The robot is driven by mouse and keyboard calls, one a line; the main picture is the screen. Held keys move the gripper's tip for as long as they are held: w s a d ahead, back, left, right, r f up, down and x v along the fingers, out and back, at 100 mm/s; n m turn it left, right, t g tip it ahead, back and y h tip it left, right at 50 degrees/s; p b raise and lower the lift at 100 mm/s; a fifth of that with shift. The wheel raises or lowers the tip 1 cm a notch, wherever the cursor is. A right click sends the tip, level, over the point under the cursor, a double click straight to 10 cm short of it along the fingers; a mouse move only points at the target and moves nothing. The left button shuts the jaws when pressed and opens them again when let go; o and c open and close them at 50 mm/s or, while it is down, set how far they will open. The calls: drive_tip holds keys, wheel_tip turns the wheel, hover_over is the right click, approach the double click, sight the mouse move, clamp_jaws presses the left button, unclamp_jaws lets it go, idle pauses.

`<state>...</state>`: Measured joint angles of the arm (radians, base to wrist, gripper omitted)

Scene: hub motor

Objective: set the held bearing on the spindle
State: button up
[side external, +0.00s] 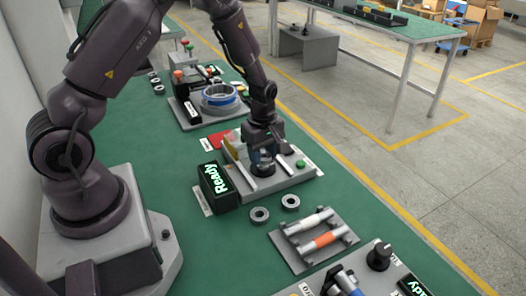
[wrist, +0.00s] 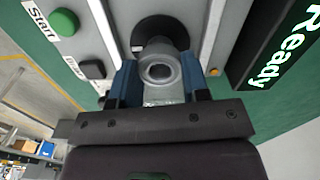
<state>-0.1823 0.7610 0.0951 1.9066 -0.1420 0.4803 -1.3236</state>
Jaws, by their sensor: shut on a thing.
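My gripper (side external: 262,155) is low over the grey station with the Ready display, pointing down. In the wrist view its blue fingers (wrist: 160,88) are shut on a grey ring-shaped bearing (wrist: 159,70) with a dark hole. The bearing appears over a round black part (wrist: 160,32) of the station. The spindle cannot be made out clearly; the bearing and fingers cover that spot. I cannot tell whether the bearing touches the spindle or is around it.
The lit Ready display (side external: 214,182) stands close left of my gripper. A green Start button (wrist: 64,22) is on the station. Two loose rings (side external: 259,214) (side external: 290,201) lie on the green table, near a rack with handled tools (side external: 318,240). A blue-ringed fixture (side external: 220,97) stands behind.

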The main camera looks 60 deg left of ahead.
drive_tip(key=shift+f, duration=0.9)
idle(0.5)
idle(0.4)
drive_tip(key=o, duration=1.4)
drive_tip(key=shift+r, duration=0.1)
drive_tip(key=shift+r, duration=3.45)
